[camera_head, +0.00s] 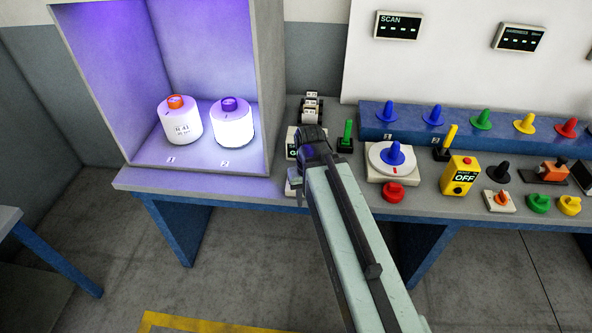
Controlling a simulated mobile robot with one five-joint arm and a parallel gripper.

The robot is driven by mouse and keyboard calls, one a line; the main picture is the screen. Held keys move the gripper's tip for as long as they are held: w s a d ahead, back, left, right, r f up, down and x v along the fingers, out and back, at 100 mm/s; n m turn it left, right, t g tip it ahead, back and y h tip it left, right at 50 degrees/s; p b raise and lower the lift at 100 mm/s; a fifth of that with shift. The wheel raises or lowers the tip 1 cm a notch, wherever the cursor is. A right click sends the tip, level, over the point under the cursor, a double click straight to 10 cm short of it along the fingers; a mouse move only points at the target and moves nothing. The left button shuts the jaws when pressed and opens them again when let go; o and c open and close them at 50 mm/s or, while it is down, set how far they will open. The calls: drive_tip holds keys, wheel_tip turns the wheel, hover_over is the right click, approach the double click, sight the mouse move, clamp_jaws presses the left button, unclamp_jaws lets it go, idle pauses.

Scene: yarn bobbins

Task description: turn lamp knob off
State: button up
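A grey booth (267,95) stands at the left of the bench, lit inside by violet light. Two white bobbins stand in it, one with an orange top (181,125) and one with a purple top (232,127). My gripper (312,138) is at the bench's front edge, just right of the booth, seen from behind at the end of my pale green arm. A pale box with a dark green-lettered display (292,150) is partly hidden behind it. I cannot tell which part is the lamp knob, whether my gripper touches anything, or how its fingers stand.
Right of my gripper are a green lever (346,136), a white dial with a blue cone (394,156), a yellow box reading OFF (460,176) and a white plate with an orange knob (501,201). A blue ledge (400,115) with coloured pegs lies behind. The floor in front looks clear.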

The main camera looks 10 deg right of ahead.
drive_tip(key=shift+w, duration=0.1)
drive_tip(key=w+r+m+p, duration=0.1)
drive_tip(key=w+m, duration=0.4)
drive_tip(key=m, duration=0.2)
drive_tip(key=w+r+m+p, duration=0.1)
drive_tip(key=w+m, duration=0.3)
drive_tip(key=m, duration=0.3)
drive_tip(key=w+r+m+p, duration=0.1)
drive_tip(key=w+m, duration=0.4)
drive_tip(key=m, duration=0.2)
drive_tip(key=shift+w+d, duration=0.35)
drive_tip(key=shift+d, duration=0.05)
drive_tip(key=shift+m, duration=0.3)
wheel_tip(320, 180, down, 8)
drive_tip(key=b, duration=0.8)
drive_tip(key=shift+r, duration=0.1)
clamp_jaws()
